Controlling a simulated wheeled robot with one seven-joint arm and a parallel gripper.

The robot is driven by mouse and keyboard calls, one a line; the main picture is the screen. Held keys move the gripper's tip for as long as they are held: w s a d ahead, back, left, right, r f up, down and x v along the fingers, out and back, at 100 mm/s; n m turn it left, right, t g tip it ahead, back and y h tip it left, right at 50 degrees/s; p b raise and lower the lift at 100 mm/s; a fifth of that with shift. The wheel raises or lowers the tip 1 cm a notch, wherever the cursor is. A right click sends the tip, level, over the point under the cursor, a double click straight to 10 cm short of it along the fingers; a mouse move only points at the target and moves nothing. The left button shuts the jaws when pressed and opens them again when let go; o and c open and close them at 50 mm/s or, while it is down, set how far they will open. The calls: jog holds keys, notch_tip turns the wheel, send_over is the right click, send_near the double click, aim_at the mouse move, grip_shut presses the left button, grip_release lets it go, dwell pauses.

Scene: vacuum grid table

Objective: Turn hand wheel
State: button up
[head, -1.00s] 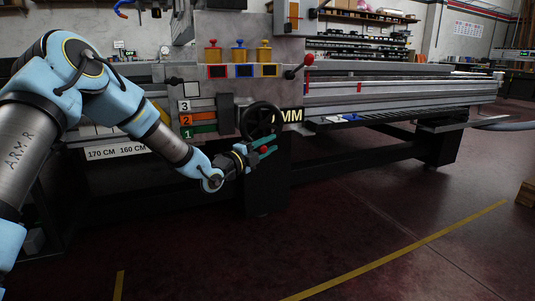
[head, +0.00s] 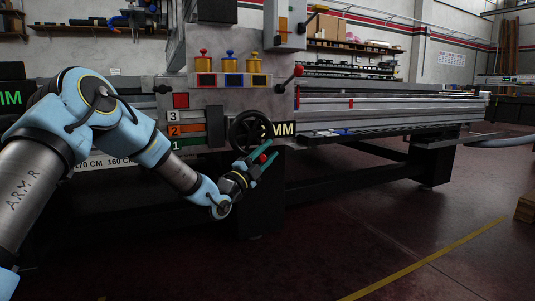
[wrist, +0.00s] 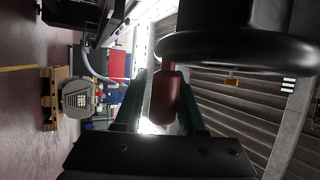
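The black hand wheel (head: 250,132) is upright on the front of the grey machine. Its rim crosses the top right of the wrist view (wrist: 235,48). A red handle (wrist: 165,97) stands out from the wheel's lower side and also shows as a small red knob in the head view (head: 263,158). My gripper (head: 261,163) is just below and in front of the wheel. Its teal fingers are spread on either side of the red handle, with a narrow gap at the left finger in the wrist view (wrist: 163,100).
A red-tipped lever (head: 298,71) sticks out at the upper right. Numbered coloured plates (head: 186,129) are left of the wheel. The floor to the right is open, with a yellow line (head: 425,258).

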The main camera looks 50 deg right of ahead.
jog(key=o, duration=0.3)
jog(key=p+v, duration=0.2)
jog(key=v, duration=0.8)
jog(key=shift+a+p, duration=0.35)
jog(key=shift+a, duration=0.05)
jog(key=shift+f, duration=0.15)
